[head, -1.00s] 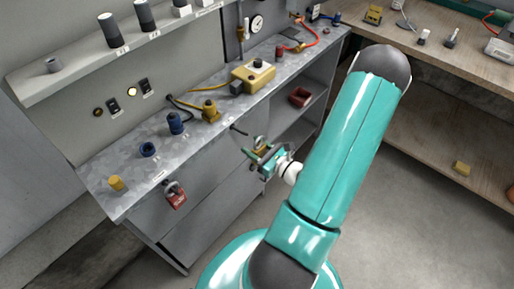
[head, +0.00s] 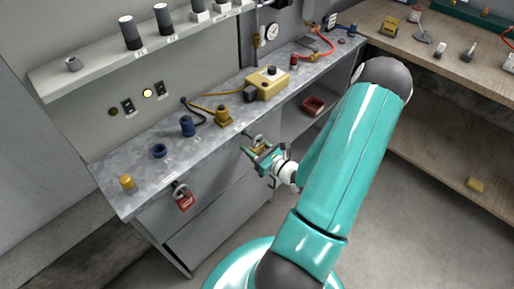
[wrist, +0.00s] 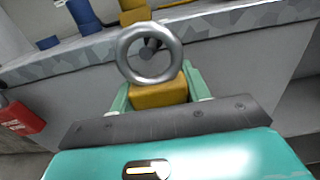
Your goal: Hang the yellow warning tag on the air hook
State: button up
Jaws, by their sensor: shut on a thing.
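The yellow warning tag (wrist: 158,95) is held between the jaws of my gripper (wrist: 158,98), its large metal ring (wrist: 122,57) standing up above them. A dark peg, the hook (wrist: 149,47), juts from the bench's front edge and shows through the ring opening in the wrist view. I cannot tell whether its tip has passed through the ring. In the head view my gripper (head: 266,158) is in front of the bench edge, the tag (head: 260,149) mostly covered by the jaws. The hook (head: 247,133) is just left of the ring there.
A red padlock-like tag (head: 184,200) hangs on the bench front to the left. The metal bench top (head: 175,172) carries blue and yellow fittings and a yellow box (head: 267,84). A red bin (head: 314,105) sits on the shelf below. Open floor lies right of my arm.

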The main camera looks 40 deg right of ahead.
jog(key=shift+w+a+f, duration=0.1)
jog(key=shift+w+f, duration=0.1)
jog(key=shift+w, duration=0.45)
jog(key=shift+w+f, duration=0.2)
jog(key=shift+w, duration=0.4)
jog(key=shift+w+f, duration=0.1)
jog(key=shift+w, duration=0.05)
